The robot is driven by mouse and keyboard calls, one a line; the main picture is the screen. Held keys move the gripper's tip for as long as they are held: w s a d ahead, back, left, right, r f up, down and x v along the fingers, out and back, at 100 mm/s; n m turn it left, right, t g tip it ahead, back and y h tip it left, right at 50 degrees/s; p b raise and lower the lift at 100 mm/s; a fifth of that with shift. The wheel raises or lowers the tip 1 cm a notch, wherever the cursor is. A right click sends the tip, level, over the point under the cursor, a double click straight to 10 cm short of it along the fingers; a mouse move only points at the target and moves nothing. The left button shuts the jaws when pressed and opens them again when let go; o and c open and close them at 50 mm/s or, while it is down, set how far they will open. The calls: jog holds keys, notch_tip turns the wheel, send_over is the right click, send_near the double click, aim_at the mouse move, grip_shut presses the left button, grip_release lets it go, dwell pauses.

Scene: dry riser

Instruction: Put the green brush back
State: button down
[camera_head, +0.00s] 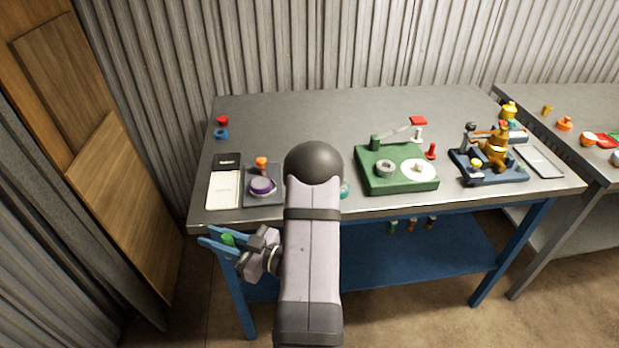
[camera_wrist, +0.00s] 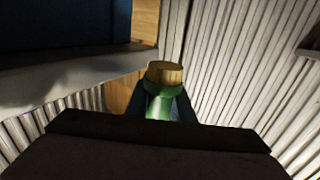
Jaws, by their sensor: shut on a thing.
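In the wrist view the green brush (camera_wrist: 158,106) has a green body and a tan, wood-coloured end (camera_wrist: 165,73) standing out between the dark fingers. Its lower part is hidden by the gripper's body.
Several small orange-and-teal items hang under the front edge of the table (camera_head: 300,105), one of them here (camera_head: 411,226). A green fixture (camera_head: 400,182) and a grey pad with a purple knob (camera_head: 262,186) stand on top. A wooden panel (camera_head: 120,190) is at left.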

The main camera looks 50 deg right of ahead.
jog(key=d+r+m+h+p, duration=0.1)
jog(key=d+r, duration=0.2)
jog(key=d+r+m+h+p, duration=0.1)
jog(key=d+r+h, duration=0.1)
jog(key=d+r, duration=0.1)
jog(key=shift+w+d+r+t+p, duration=0.15)
jog(key=shift+d+r+t+p, duration=0.1)
jog(key=shift+d+t+p, duration=0.15)
jog(key=d+r+m+h, duration=0.1)
jog(key=d, duration=0.1)
jog(key=d+r+h+p, duration=0.1)
jog(key=d+h, duration=0.1)
jog(key=d, duration=0.1)
jog(key=d+m+h, duration=0.1)
jog(key=d, duration=0.1)
jog(key=shift+s+d+r+m, duration=0.25)
jog(key=shift+s+r+m, duration=0.05)
jog(key=shift+s+r, duration=0.1)
jog(key=s+d+r+m+g+h+p, duration=0.1)
jog(key=s+d+r+m+h, duration=0.2)
jog(key=d, duration=0.4)
jog(key=s+d+r+m+g+h+p, duration=0.1)
jog(key=s+d+r+m+g+h, duration=0.1)
jog(key=d+h, duration=0.4)
jog(key=shift+y, duration=0.6)
jog(key=shift+d+f+p, duration=0.2)
jog(key=shift+f+p, duration=0.65)
jog(key=shift+f, duration=4.25)
